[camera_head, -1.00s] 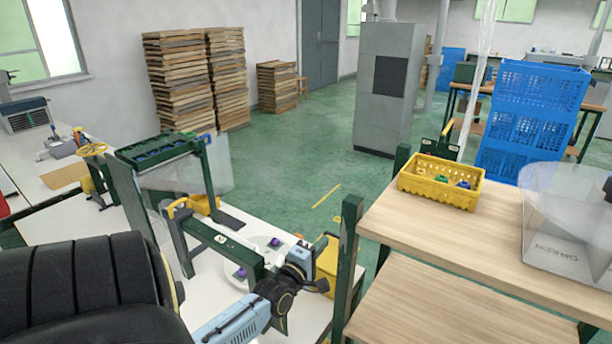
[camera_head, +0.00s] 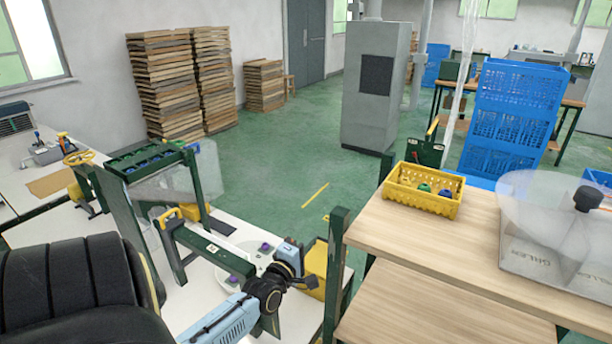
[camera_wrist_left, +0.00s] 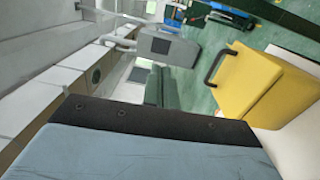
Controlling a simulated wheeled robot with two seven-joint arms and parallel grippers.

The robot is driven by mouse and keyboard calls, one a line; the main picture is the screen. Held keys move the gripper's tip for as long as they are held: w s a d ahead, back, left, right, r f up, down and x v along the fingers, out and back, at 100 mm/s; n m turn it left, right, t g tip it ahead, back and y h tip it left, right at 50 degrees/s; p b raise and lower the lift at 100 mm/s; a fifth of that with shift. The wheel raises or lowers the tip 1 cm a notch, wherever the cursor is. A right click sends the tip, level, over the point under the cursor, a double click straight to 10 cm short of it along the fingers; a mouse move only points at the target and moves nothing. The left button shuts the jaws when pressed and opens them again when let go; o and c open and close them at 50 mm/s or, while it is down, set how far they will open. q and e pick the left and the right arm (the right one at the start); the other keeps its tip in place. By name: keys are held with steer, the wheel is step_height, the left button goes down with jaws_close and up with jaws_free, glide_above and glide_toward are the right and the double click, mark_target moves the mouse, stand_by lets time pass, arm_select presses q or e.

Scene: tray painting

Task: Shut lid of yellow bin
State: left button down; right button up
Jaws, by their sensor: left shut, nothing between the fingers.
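The yellow bin (camera_head: 317,258) is at the right end of the white table in the head view, partly hidden behind my left gripper and a green post. In the left wrist view the yellow bin (camera_wrist_left: 245,80) shows two yellow faces meeting at a crease, with a black handle (camera_wrist_left: 215,67) on the nearer-left face. I cannot tell for sure how far its lid is open. My left gripper (camera_head: 308,283) is shut and empty, close in front of the bin; contact cannot be told. My right gripper is not in view.
A green frame (camera_head: 220,247) stands on the white table (camera_head: 190,290) left of the gripper. A green post (camera_head: 336,265) rises right of the bin. A wooden table (camera_head: 400,235) at the right holds a yellow crate (camera_head: 422,203). The green floor behind is mostly free.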

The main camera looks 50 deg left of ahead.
arm_select(q)
step_height(320, 180, up, 10)
steer(key=s, duration=0.2)
steer(key=shift+d+p, duration=0.25)
steer(key=shift+p, duration=0.1)
steer(key=shift+f, duration=0.1)
